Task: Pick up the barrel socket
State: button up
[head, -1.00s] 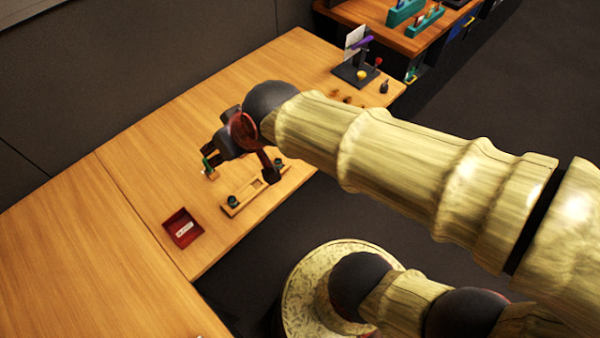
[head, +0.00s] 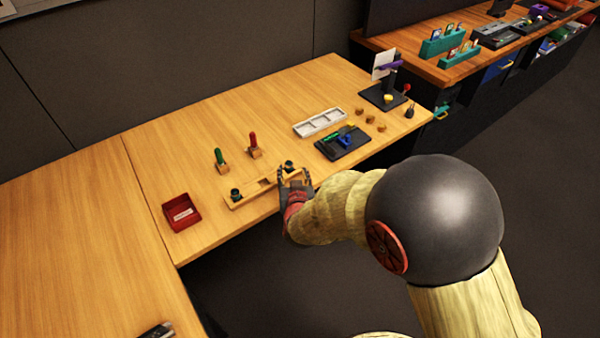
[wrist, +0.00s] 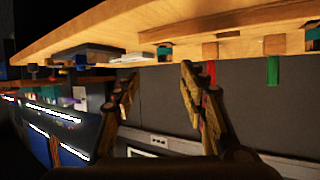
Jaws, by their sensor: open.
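No part is plainly marked as the barrel socket. Two small dark round parts with teal on them, one at the left end (head: 236,195) and one at the right end (head: 289,165) of a long wooden holder (head: 250,196), may be it or its seats. My gripper (head: 294,177) is at the holder's right end, near the right dark part, open, with nothing seen in it. In the wrist view, turned upside down, the two fingers of my gripper (wrist: 160,70) stand apart. The holder (wrist: 205,34) and a dark teal part (wrist: 165,48) show beyond them.
A green-handled tool (head: 219,158) and a red-handled tool (head: 254,146) stand in wooden blocks behind the holder. A red tray (head: 181,225) lies left, a black tray (head: 343,148) and a pale compartment tray (head: 320,122) right. The left tabletop is mostly clear.

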aim_at(289, 167)
jog(key=b+x, duration=0.1)
jog(key=x, duration=0.1)
jog(key=b+x, duration=0.1)
jog(key=x, duration=0.1)
jog(key=a+f+b+x, duration=0.1)
jog(key=x, duration=0.1)
jog(key=shift+s+f, duration=0.1)
jog(key=shift+s, duration=0.1)
jog(key=shift+w, duration=0.25)
jog(key=shift+c, duration=0.6)
grip_shut()
